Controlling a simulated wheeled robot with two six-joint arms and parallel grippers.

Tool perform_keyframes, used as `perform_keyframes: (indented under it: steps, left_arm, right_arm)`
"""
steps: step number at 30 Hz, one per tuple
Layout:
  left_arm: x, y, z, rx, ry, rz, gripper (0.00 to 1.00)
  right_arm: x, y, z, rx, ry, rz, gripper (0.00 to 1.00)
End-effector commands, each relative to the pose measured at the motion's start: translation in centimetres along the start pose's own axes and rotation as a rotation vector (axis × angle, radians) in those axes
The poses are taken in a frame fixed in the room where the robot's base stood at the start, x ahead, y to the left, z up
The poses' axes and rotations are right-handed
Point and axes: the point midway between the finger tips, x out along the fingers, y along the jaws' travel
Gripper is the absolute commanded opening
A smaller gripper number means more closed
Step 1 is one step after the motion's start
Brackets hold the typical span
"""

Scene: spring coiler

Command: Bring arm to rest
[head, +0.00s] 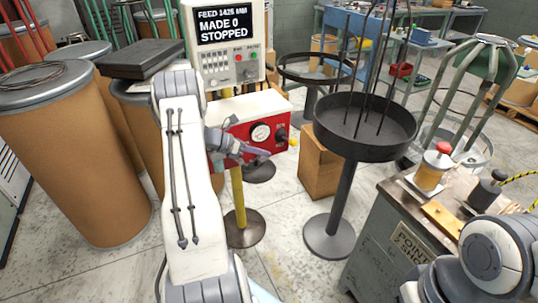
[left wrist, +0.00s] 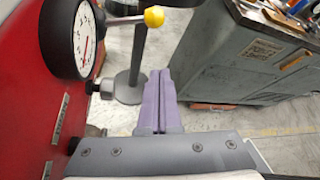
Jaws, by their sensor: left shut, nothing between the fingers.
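My left arm (head: 190,190) reaches up from the bottom of the head view. Its gripper (head: 262,155) is in front of the red control box (head: 235,110), close to its dial (head: 260,132). In the left wrist view the gripper's two purple fingers (left wrist: 158,85) are pressed together with nothing between them. The red box face (left wrist: 32,80) and dial (left wrist: 88,35) stand just left of the fingers. I cannot tell whether the gripper touches the box. My right arm (head: 485,255) shows at the lower right; its gripper is out of view.
A display panel (head: 224,25) reads STOPPED above the red box. Brown drums (head: 75,160) stand at left. A black round tray on a stand (head: 345,180) and a grey cabinet (head: 375,235) stand at right. A yellow knob (left wrist: 154,16) is near the fingers. Floor is open between.

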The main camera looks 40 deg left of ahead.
Motion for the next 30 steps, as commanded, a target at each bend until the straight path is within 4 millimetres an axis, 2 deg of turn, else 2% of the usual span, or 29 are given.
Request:
perform_keyframes:
  steps: [15, 17, 19, 20, 23, 26, 27, 29, 30]
  left_arm:
    - [0.0, 0.0, 0.0, 0.001, 0.001, -0.001, 0.00]
    - [0.3, -0.5, 0.3, 0.015, 0.009, -0.009, 0.00]
    - [1.0, -1.9, 1.1, 0.057, 0.035, -0.034, 0.00]
    - [1.5, -2.8, 1.6, 0.089, 0.053, -0.051, 0.00]
    - [3.7, -7.9, 3.6, 0.252, 0.142, -0.143, 0.00]
    - [5.9, -15.1, 5.5, 0.490, 0.254, -0.276, 0.00]
    - [6.5, -18.2, 5.9, 0.594, 0.295, -0.335, 0.00]
    - [7.0, -22.8, 6.3, 0.758, 0.354, -0.427, 0.00]
    - [7.1, -25.9, 6.3, 0.873, 0.390, -0.492, 0.00]
  right_arm:
    - [0.0, 0.0, 0.0, 0.000, 0.000, 0.000, 0.50]
    - [-0.1, 0.0, 0.0, 0.000, 0.000, 0.000, 0.50]
    - [-0.3, 0.0, 0.0, 0.000, 0.000, 0.000, 0.50]
    - [-0.5, 0.0, 0.0, 0.000, 0.000, 0.000, 0.50]
    - [-1.2, -0.1, -0.1, 0.000, 0.000, 0.000, 0.50]
    - [-2.0, -0.1, -0.1, 0.000, 0.000, 0.000, 0.50]
    - [-2.4, -0.2, -0.1, 0.000, 0.000, 0.000, 0.50]
    - [-2.9, -0.2, -0.1, 0.000, 0.000, 0.000, 0.50]
    - [-3.2, -0.2, -0.2, 0.000, 0.000, 0.000, 0.50]
